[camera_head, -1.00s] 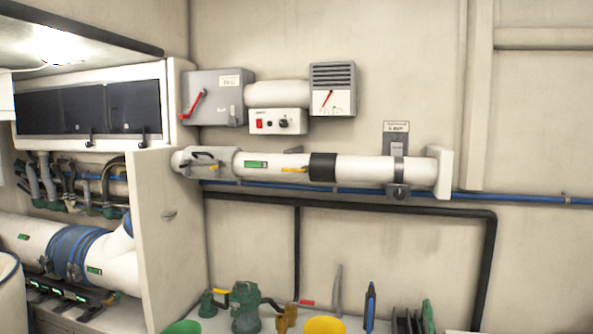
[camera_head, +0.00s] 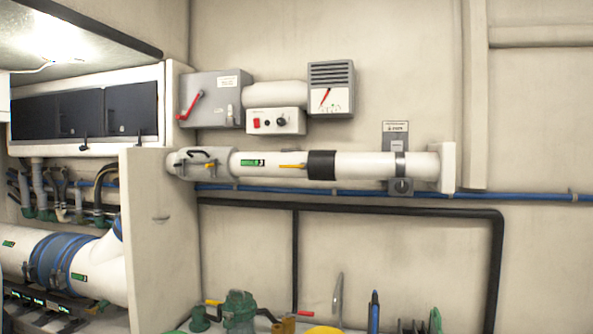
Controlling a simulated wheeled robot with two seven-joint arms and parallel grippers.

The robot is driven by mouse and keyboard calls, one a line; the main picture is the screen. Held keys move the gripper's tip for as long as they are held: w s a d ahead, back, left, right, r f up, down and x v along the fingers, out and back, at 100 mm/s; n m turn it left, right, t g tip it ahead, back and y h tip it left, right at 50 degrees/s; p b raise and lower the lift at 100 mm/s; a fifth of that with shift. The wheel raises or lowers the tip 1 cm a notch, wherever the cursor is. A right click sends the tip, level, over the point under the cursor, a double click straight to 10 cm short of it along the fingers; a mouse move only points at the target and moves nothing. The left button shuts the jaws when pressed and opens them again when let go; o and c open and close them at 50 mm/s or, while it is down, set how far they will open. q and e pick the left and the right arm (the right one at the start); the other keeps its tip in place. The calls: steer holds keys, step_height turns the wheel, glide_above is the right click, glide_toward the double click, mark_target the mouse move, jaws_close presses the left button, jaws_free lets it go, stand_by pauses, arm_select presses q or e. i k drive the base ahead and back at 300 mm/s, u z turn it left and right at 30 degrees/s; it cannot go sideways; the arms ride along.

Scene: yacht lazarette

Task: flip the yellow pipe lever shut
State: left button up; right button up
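A small yellow lever (camera_head: 293,166) lies on the front of the white pipe (camera_head: 365,166) on the far wall, just left of a black band. It runs roughly along the pipe. Another small yellow handle (camera_head: 214,302) shows low in the view by a green fitting (camera_head: 200,319); I cannot tell which one the task means. Neither of my grippers is in view.
A grey box with a red lever (camera_head: 190,107), a switch panel (camera_head: 276,122) and a gauge box (camera_head: 331,88) are above the pipe. A cabinet side (camera_head: 160,240) stands at left. Green pump (camera_head: 239,311) and tools show along the bottom edge.

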mark_target(303, 166)
steer(key=k, duration=0.55)
steer(key=u, duration=1.05)
steer(key=i, duration=2.3)
steer(key=z, duration=1.4)
steer(key=i, duration=0.35)
steer(key=z, duration=0.2)
